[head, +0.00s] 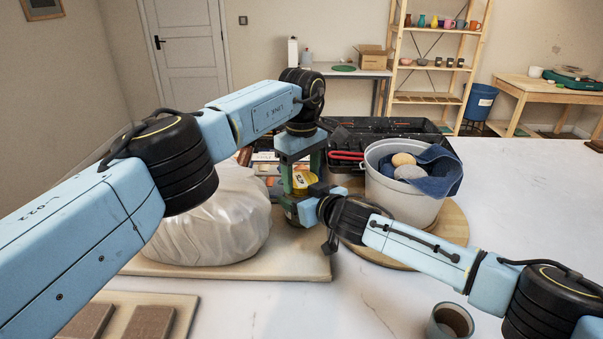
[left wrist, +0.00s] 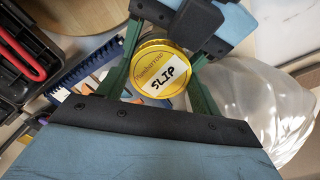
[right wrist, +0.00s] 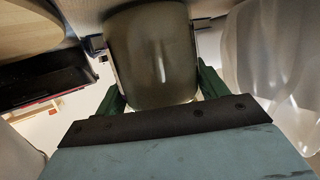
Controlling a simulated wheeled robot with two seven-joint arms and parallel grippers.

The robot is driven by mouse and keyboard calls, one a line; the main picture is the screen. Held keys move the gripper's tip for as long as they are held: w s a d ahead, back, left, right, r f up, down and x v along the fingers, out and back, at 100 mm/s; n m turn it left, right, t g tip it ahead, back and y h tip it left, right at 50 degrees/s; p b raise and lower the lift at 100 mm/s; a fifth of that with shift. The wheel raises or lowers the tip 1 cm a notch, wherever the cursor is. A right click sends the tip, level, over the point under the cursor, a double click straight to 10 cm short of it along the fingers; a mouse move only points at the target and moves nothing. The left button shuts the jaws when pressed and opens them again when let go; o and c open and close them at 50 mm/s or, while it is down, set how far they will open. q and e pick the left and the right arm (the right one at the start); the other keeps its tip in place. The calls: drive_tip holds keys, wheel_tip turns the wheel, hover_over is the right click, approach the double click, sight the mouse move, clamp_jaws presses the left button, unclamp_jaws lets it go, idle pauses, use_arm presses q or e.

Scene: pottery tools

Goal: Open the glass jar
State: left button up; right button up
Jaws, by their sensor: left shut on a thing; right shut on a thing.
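The glass jar shows its yellow lid (head: 303,183) in the head view, between the bag and the bucket. My right gripper (head: 298,210) comes in low from the right and is shut on the jar body. The dark, see-through jar body (right wrist: 152,58) fills the space between its fingers in the right wrist view. Whether the lid is seated or loose cannot be told.
A plastic-wrapped lump (head: 215,215) on a board stands close left. A grey bucket (head: 400,195) holding a blue cloth and round pieces stands on a round wooden board (head: 450,225) at right. An open black toolbox (head: 345,130) is behind. A cup (head: 450,322) is at the front right. The front middle is clear.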

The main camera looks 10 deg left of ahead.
use_arm(q)
drive_tip(key=n, duration=0.6)
drive_tip(key=shift+n, duration=0.3)
drive_tip(key=o, duration=1.1)
drive_tip(key=shift+r, duration=2.35)
drive_tip(key=shift+c, duration=0.5)
wheel_tip(320, 180, up, 3)
drive_tip(key=m, duration=0.6)
drive_tip(key=shift+r+m, duration=0.1)
drive_tip(key=shift+m, duration=0.3)
drive_tip(key=shift+f, duration=3.95)
